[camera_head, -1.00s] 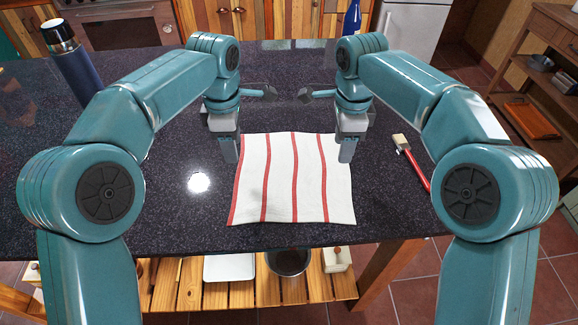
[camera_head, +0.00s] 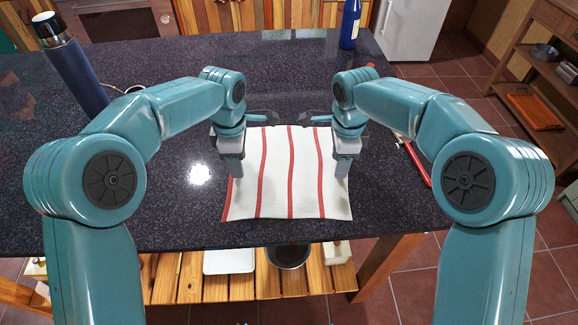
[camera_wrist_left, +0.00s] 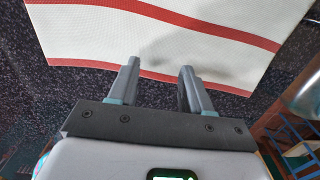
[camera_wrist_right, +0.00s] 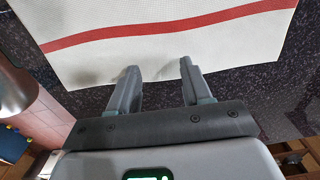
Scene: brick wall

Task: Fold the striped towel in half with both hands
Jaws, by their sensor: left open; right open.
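The striped towel (camera_head: 275,190), white with red stripes, lies flat and spread out on the dark speckled counter. My left gripper (camera_head: 236,174) is open at the towel's left edge. In the left wrist view its fingers (camera_wrist_left: 158,70) reach over the red edge stripe of the towel (camera_wrist_left: 190,45). My right gripper (camera_head: 343,174) is open at the towel's right edge. In the right wrist view its fingers (camera_wrist_right: 160,72) reach over the white border of the towel (camera_wrist_right: 150,55). Whether the fingertips touch the cloth cannot be told.
A red-handled brush (camera_head: 416,164) lies right of the towel, partly behind my right arm. A dark blue flask (camera_head: 72,70) stands at the left and a blue bottle (camera_head: 349,25) at the back. The counter (camera_head: 180,222) is clear at front left.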

